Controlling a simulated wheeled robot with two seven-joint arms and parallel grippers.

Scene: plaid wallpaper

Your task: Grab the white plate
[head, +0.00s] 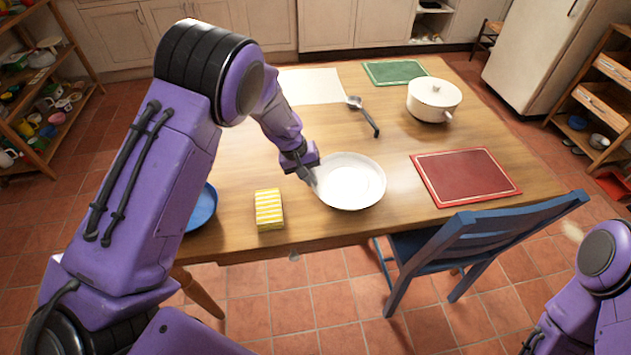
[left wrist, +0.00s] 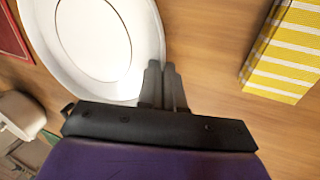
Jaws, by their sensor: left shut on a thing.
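The white plate (head: 351,182) lies on the wooden table near its front edge in the head view. My left gripper (head: 309,178) is at the plate's left rim, shut on it. In the left wrist view the plate (left wrist: 93,40) fills the upper left, and the fingers of my left gripper (left wrist: 163,85) are close together at its rim. The fingertips partly cover the rim there. My right arm shows at the lower right of the head view, but its gripper is not visible.
A yellow striped sponge-like block (head: 269,210) lies left of the plate, with a blue plate (head: 203,208) partly behind my arm. A red board (head: 465,177), a white pot (head: 434,99) and a ladle (head: 364,115) are on the table. A blue chair (head: 470,240) stands at the front.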

